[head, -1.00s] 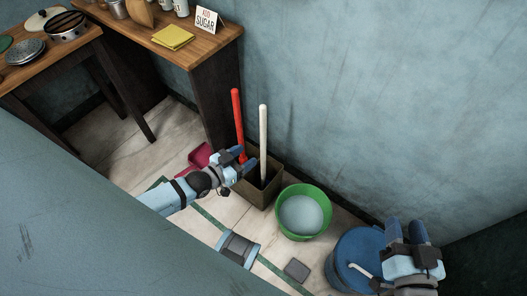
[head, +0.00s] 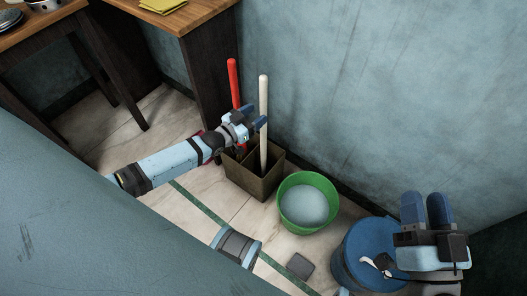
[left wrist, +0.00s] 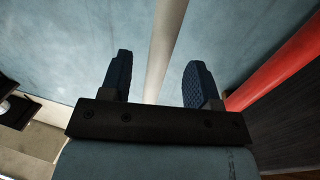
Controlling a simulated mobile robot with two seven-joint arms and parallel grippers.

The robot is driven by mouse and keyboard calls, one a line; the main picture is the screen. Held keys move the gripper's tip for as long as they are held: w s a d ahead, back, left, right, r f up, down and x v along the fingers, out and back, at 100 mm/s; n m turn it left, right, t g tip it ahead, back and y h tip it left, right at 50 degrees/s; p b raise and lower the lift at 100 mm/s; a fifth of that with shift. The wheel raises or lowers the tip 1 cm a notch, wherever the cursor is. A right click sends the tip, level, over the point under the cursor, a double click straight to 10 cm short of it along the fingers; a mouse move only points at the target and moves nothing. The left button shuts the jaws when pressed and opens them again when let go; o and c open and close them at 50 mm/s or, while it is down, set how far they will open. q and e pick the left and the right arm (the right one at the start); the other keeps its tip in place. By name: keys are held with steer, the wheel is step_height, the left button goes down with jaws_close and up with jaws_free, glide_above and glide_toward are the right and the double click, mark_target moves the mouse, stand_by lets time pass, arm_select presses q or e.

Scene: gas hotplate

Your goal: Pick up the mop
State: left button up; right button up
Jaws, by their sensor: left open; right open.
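Two upright handles, a white one (head: 264,92) and a red one (head: 233,84), stand in a brown divided box (head: 252,183) on the floor. Their lower ends are hidden in the box, so I cannot tell which is the mop. My left gripper (head: 259,116) is open at the white handle, above the box. In the left wrist view, the white handle (left wrist: 166,40) runs between the two open fingers (left wrist: 158,72), with gaps on both sides. The red handle (left wrist: 285,65) is outside the fingers on the right. My right gripper (head: 427,200) is open and empty above a blue barrel (head: 352,248).
A green bucket (head: 309,220) with pale contents stands right of the box. A wall rises close behind the box. A wooden table (head: 205,15) with a yellow cloth (head: 163,5) is at upper left. A small dark block (head: 300,266) lies on the floor.

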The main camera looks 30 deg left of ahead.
mark_target(261, 112)
arm_select(q)
steer(key=b+x, duration=0.2)
steer(key=x, duration=0.3)
steer(key=shift+f, duration=0.15)
steer(key=shift+w+d, duration=0.15)
steer(key=shift+w, duration=0.2)
arm_select(e)
step_height(261, 112, down, 4)
steer(key=shift+w+a+r+g, duration=0.1)
steer(key=shift+a+r+g, duration=0.1)
steer(key=shift+g, duration=0.6)
arm_select(q)
steer(key=shift+r, duration=0.2)
steer(key=c, duration=1)
